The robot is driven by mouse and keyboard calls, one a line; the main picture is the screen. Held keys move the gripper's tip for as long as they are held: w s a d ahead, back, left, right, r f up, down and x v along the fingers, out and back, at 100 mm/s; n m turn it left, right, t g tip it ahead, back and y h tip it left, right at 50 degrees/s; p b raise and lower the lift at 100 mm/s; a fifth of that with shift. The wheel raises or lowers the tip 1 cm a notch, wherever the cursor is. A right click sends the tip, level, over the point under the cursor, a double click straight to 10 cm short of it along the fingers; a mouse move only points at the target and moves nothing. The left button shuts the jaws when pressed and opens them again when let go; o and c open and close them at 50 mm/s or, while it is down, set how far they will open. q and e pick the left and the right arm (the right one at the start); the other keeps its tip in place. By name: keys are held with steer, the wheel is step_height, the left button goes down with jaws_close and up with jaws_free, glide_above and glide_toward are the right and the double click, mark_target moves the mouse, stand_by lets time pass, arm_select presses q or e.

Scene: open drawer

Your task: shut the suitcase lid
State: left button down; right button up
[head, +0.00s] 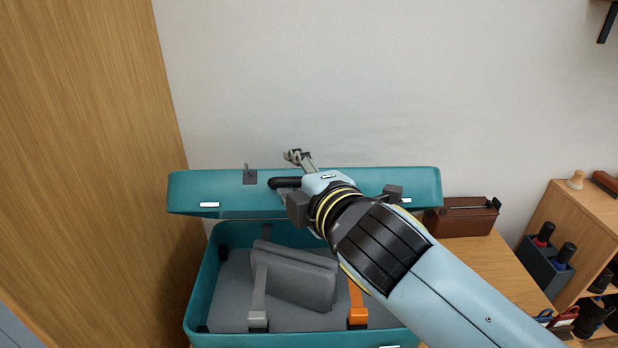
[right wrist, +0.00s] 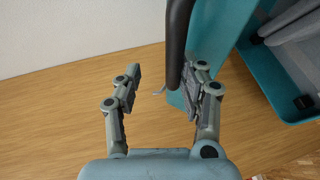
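The teal suitcase (head: 199,292) stands open on a wooden surface, and its lid (head: 225,190) is raised at the back. The lid's dark handle (head: 284,183) shows just left of my right wrist. My right gripper (head: 299,157) reaches over the lid's top edge, its fingers partly hidden by the wrist. In the right wrist view, my right gripper (right wrist: 160,90) is open, and the handle (right wrist: 178,45) lies between the fingers, closer to the right one. I cannot tell whether they touch. The teal lid (right wrist: 225,55) is right of the handle. My left gripper is not in view.
Grey folded items (head: 293,277) and straps, one with an orange buckle (head: 357,317), lie inside the case. A tall wooden panel (head: 85,130) stands at the left. A brown box (head: 463,217) and a wooden shelf (head: 580,240) stand at the right. A wall is behind.

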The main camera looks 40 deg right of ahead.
steer(key=p+v, duration=0.2)
steer(key=v, duration=1)
steer(key=shift+s+f, duration=0.2)
steer(key=shift+f, duration=0.05)
stand_by(0.3)
steer(key=shift+a, duration=0.1)
stand_by(0.6)
